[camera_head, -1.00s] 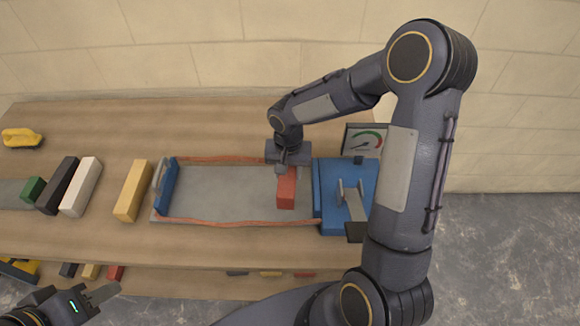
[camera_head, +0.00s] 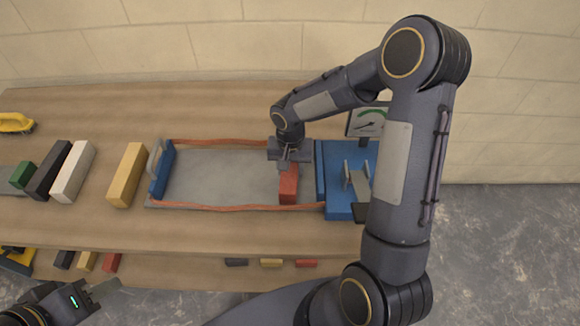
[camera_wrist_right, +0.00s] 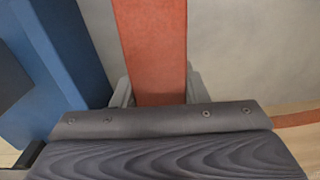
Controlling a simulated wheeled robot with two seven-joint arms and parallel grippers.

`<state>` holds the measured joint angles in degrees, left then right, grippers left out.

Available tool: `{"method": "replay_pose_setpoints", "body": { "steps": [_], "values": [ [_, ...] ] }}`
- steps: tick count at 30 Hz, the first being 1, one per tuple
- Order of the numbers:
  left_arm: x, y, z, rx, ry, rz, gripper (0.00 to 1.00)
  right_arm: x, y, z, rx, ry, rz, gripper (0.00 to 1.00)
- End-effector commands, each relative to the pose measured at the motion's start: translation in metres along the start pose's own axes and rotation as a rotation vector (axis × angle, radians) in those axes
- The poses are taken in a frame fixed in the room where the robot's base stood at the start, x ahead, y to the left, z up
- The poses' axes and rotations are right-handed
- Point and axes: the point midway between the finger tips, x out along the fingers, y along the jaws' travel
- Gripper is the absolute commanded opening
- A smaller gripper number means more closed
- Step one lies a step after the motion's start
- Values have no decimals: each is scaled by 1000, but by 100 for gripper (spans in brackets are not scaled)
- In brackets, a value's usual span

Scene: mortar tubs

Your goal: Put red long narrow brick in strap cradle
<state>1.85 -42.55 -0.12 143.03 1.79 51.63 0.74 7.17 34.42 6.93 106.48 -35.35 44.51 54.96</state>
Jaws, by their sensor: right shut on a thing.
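The red long narrow brick (camera_head: 289,186) is at the right end of the strap cradle, over its grey bed (camera_head: 225,178). Orange straps (camera_head: 240,208) run along the cradle's two long sides, with a blue end piece (camera_head: 163,172) at left. My right gripper (camera_head: 289,163) is shut on the brick's far end. In the right wrist view the brick (camera_wrist_right: 152,45) lies between the fingers, beside a blue block and over the grey bed. Whether it touches the bed is unclear. My left gripper (camera_head: 103,292) is low at the left, off the table; its jaw opening is unclear.
A blue clamp unit (camera_head: 338,195) and a dial gauge (camera_head: 368,122) stand right of the brick. Yellow (camera_head: 128,175), white (camera_head: 73,172), black (camera_head: 47,170) and green (camera_head: 22,174) bricks lie left of the cradle. A lower shelf holds several small bricks.

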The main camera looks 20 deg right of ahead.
Motion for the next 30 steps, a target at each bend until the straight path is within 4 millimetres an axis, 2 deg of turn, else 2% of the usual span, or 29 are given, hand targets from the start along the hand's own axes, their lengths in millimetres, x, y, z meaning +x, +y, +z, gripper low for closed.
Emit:
{"method": "replay_pose_setpoints", "body": {
  "steps": [20,21,26,30],
  "values": [
    [9,-4,4,0,0,0,36,10,0,0,0,3,-1,0],
    [8,-4,4,0,0,0,36,9,0,-1,0,3,-1,44],
    [8,-4,4,0,0,0,36,9,0,0,0,2,-1,65],
    [8,-4,4,0,0,0,36,9,0,0,0,1,0,65]
  ]
}}
